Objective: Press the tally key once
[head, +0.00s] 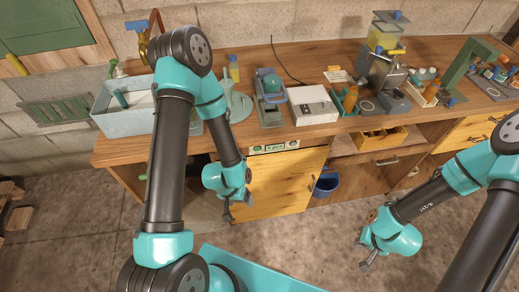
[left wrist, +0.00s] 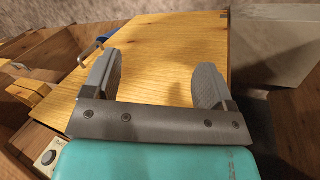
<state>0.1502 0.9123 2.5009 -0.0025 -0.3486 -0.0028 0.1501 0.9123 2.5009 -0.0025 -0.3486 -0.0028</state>
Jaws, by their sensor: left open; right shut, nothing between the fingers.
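A small panel (head: 274,147) with a green middle is set in the bench's front edge, above a wooden cabinet door (head: 290,185). In the left wrist view a pale plate with a round button (left wrist: 48,157) shows at the lower left, partly cut off. I cannot tell for sure which button is the tally key. My left gripper (head: 238,211) hangs in front of the cabinet door, below the panel, open and empty. The left wrist view shows its two fingers (left wrist: 157,80) spread over the wood. My right gripper (head: 368,263) is shut and empty, low at the right, away from the bench.
The bench top holds a grey basin (head: 120,116), a white box (head: 312,104), a grey machine (head: 384,75) and a green stand (head: 462,65). A blue bucket (head: 326,183) hangs under the bench beside the cabinet door. The floor in front is clear.

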